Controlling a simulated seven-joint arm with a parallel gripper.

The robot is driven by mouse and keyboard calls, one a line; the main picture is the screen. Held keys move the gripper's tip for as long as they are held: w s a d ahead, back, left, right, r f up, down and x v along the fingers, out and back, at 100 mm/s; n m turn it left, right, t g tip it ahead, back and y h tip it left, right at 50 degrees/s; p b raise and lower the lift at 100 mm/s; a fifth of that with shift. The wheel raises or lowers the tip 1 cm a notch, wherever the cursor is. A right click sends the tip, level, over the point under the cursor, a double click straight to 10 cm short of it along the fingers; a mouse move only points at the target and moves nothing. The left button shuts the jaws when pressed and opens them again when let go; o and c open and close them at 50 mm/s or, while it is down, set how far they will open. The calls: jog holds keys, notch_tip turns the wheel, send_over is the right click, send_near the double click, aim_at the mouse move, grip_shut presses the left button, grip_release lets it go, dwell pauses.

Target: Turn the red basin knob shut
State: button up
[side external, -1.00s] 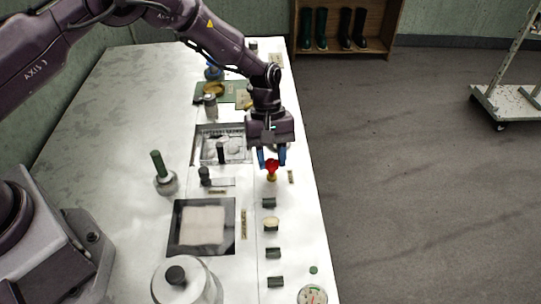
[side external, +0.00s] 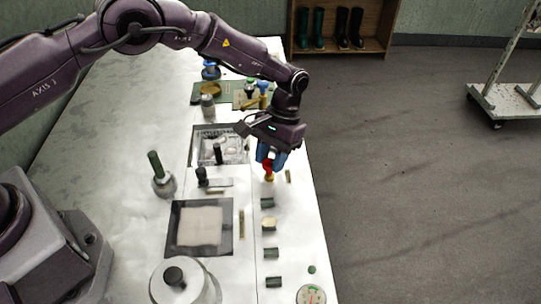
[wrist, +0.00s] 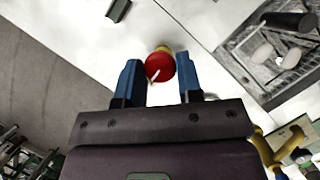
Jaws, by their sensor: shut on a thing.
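The red knob (side external: 268,164) stands on a brass-coloured base on the right strip of the white bench. My gripper (side external: 270,160) is over it from above, with its blue fingers at the knob's sides. In the wrist view the red knob (wrist: 160,66) shows a pale pointer mark and lies between the tips of my two blue fingers (wrist: 158,78). My gripper is shut on the knob, and the wrist is turned at an angle to the bench. The fingers partly hide the knob in the side view.
A basin with pale contents (side external: 222,148) lies left of the knob, and a second square basin (side external: 200,228) is nearer. Dark-handled parts (side external: 218,153) stand between. Small dark blocks (side external: 269,253) and a dial (side external: 311,295) line the near right strip. Open floor lies to the right.

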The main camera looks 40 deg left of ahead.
jog(key=shift+m, duration=0.5)
jog(key=o, duration=0.9)
jog(key=shift+r, duration=0.1)
jog(key=v, duration=1.2)
jog(key=shift+w+d+r, duration=0.1)
jog(key=shift+d+r, duration=0.15)
jog(key=shift+r, duration=0.15)
